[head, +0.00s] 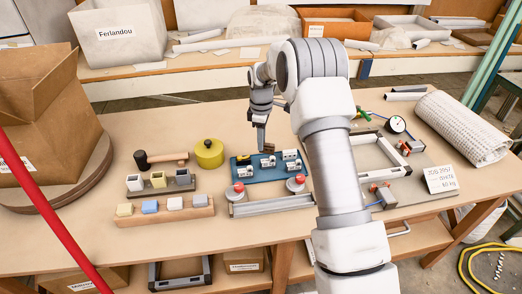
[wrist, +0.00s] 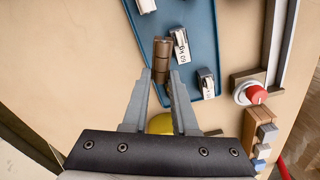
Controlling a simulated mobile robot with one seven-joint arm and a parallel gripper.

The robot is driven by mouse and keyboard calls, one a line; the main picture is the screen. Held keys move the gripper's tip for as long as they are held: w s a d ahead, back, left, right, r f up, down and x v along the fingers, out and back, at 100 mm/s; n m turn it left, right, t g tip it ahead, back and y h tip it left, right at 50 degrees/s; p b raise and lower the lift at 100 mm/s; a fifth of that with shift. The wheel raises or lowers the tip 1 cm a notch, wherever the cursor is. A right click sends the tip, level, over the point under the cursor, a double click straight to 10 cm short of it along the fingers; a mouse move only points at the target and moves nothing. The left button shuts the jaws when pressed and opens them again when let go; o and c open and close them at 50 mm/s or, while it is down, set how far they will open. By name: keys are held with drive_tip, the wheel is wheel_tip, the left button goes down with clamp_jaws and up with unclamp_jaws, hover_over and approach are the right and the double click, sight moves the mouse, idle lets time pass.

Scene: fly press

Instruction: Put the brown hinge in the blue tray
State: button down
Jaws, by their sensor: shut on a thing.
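The brown hinge (wrist: 162,48) is held between the fingertips of my gripper (wrist: 161,74) in the wrist view, its far half sticking out past them. In the head view my gripper (head: 262,145) points down at the back edge of the blue tray, and the hinge (head: 269,148) shows small and dark at its tips. The blue tray (head: 238,178) lies on the table; it also shows in the wrist view (wrist: 199,22), with the hinge seen over its area. The height of the hinge above the tray is hard to tell.
Several small white labelled parts (head: 267,163) stand in the tray. A rail with red knobs (head: 271,205) is in front. Wooden block holders (head: 166,211) stand front left.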

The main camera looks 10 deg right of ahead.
drive_tip(key=shift+a+f, duration=0.1)
drive_tip(key=shift+f, duration=1.95)
drive_tip(key=shift+f+b, duration=0.1)
drive_tip(key=shift+b, duration=0.2)
drive_tip(key=shift+f, duration=0.15)
drive_tip(key=c, duration=0.7)
unclamp_jaws()
